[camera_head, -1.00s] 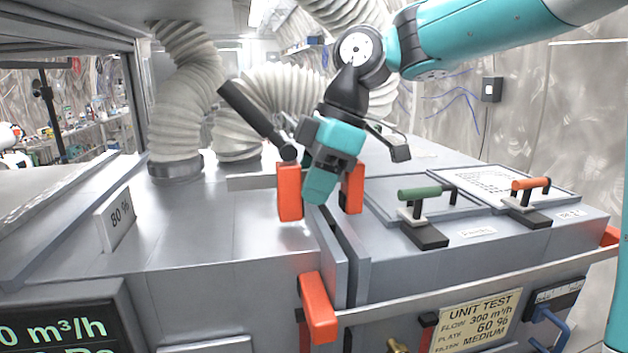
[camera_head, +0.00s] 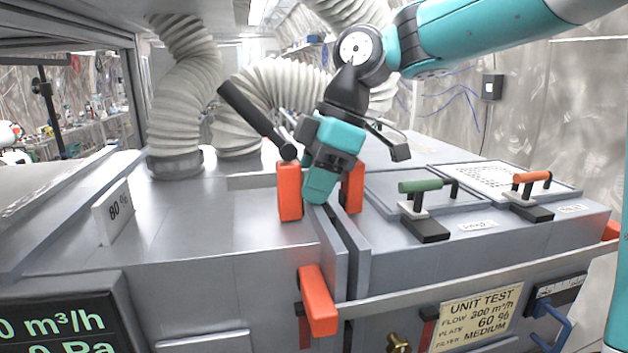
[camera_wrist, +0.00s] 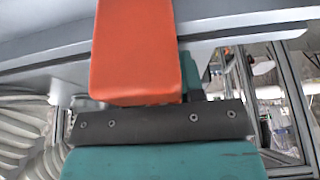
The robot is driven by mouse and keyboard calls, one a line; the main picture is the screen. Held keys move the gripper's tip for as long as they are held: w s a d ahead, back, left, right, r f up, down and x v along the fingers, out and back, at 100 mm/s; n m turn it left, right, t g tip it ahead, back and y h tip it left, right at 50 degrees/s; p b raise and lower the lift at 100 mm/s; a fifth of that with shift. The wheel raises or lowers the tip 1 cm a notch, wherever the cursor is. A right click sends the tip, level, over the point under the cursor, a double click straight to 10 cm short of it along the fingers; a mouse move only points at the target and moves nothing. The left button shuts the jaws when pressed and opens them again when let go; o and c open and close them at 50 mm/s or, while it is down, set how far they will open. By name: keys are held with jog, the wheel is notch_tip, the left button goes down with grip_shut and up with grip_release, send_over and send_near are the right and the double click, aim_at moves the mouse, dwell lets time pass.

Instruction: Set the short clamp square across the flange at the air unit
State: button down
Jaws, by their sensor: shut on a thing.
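The short clamp (camera_head: 289,191) appears as two orange blocks, one on each side of my gripper (camera_head: 320,190) at the top of the flange (camera_head: 334,262) in the head view. My gripper is shut on the clamp between these blocks and points down. The flange is a pair of upright grey plates with a narrow gap, on the air unit (camera_head: 200,260). The clamp's bridge and its contact with the plates are hidden by my gripper. In the wrist view an orange clamp block (camera_wrist: 135,50) fills the top middle, close to my gripper (camera_wrist: 160,122).
Another orange clamp (camera_head: 318,300) sits low on the flange's front edge. A green handle (camera_head: 420,186) and an orange handle (camera_head: 532,177) stand on the lids to the right. Ribbed hoses (camera_head: 180,90) rise behind. A long black bar (camera_head: 255,118) slants left of my gripper.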

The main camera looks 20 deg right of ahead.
jog(key=shift+s+f+b, duration=0.1)
jog(key=shift+f+b, duration=0.25)
jog(key=shift+f, duration=0.05)
